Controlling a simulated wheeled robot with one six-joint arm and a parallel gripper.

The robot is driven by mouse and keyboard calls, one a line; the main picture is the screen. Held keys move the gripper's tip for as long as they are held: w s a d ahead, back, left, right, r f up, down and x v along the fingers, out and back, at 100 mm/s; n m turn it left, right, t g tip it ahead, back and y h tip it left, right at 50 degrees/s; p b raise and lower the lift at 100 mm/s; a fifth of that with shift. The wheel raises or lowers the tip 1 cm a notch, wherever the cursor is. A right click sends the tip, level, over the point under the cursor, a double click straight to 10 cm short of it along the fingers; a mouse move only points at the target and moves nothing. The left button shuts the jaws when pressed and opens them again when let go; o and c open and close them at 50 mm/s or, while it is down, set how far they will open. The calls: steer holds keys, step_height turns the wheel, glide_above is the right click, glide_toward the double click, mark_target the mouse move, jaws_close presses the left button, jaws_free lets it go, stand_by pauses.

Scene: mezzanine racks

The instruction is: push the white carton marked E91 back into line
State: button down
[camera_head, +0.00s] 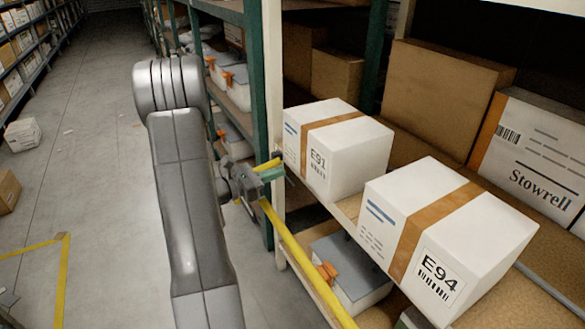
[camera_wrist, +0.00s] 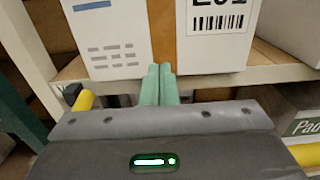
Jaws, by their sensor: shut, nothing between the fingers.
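The white carton marked E91 (camera_head: 350,155) has a brown tape band and stands upright on a rack shelf, left of the carton marked E94. Its front sticks out near the shelf's front edge. In the wrist view the carton's lower front (camera_wrist: 215,50) fills the upper middle, with the label partly cut off at the top. My gripper (camera_head: 274,174) is in front of the carton's face. In the wrist view its green fingers (camera_wrist: 160,84) are together, pointing at the carton's lower face around the tape band. I cannot tell whether they touch it.
The white carton marked E94 (camera_head: 435,250) stands to the right on the same shelf. Brown boxes (camera_head: 440,95) and a Stowrell carton (camera_head: 530,150) are behind. A yellow rail (camera_head: 305,265) runs along the front of the rack. A rack upright (camera_head: 272,90) is left of E91. The aisle floor (camera_head: 100,130) is mostly open.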

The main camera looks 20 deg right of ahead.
mark_target(302, 165)
steer(key=shift+w+d, duration=0.2)
steer(key=shift+d, duration=2.65)
steer(key=d, duration=0.2)
steer(key=d+b, duration=0.1)
steer(key=d, duration=0.2)
steer(key=shift+w+d, duration=0.2)
steer(key=shift+d, duration=0.1)
steer(key=shift+w+a+b, duration=0.1)
steer(key=shift+a+b, duration=0.2)
steer(key=shift+a, duration=0.2)
steer(key=a, duration=0.4)
steer(key=s+a, duration=0.1)
steer(key=a, duration=0.8)
steer(key=shift+s, duration=0.15)
